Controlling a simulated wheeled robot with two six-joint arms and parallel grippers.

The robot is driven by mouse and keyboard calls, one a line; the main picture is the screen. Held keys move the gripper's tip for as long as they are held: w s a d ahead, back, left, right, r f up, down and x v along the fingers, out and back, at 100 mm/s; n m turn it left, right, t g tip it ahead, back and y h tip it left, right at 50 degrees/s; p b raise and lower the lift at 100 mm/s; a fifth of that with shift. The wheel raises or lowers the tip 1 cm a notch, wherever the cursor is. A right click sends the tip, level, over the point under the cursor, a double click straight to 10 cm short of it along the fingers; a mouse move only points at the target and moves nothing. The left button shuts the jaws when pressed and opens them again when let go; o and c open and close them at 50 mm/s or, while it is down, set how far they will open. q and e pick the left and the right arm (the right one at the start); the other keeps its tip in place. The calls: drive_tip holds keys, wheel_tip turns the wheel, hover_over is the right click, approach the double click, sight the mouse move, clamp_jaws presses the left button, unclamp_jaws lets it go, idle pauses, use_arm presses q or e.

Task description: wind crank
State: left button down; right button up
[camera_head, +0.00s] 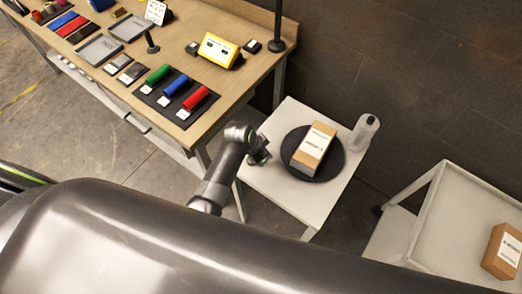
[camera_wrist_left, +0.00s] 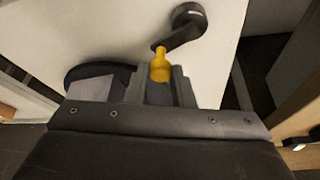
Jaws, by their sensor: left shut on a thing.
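The crank shows in the left wrist view as a dark arm (camera_wrist_left: 187,28) on a white panel, with a yellow handle (camera_wrist_left: 159,65). My left gripper (camera_wrist_left: 160,84) is shut on the yellow handle. In the head view my left gripper (camera_head: 260,152) is at the left side of a small white table (camera_head: 270,190) and hides the crank there. On this table lies a round black turntable (camera_head: 296,170) with a brown box (camera_head: 314,146) with a white label on it. My right gripper is not in view.
A wooden workbench (camera_head: 120,75) on the left carries green, blue and red cylinders, trays and a yellow device (camera_head: 219,49). A white cart (camera_head: 440,225) with another box (camera_head: 504,252) stands at the right.

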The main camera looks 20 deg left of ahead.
use_arm(q)
drive_tip(key=n, duration=0.1)
drive_tip(key=w+n+p, duration=0.1)
drive_tip(key=shift+r+n+t+y, duration=0.1)
drive_tip(key=shift+n+t+y, duration=0.2)
drive_tip(key=shift+n+y, duration=0.1)
drive_tip(key=shift+w+a+n+y, duration=0.15)
drive_tip(key=shift+w+n+y, duration=0.15)
drive_tip(key=shift+n, duration=0.55)
drive_tip(key=shift+w+a+n+y, duration=0.15)
drive_tip(key=shift+n+y, duration=0.15)
drive_tip(key=shift+n, duration=0.55)
drive_tip(key=c, duration=1.3)
unclamp_jaws()
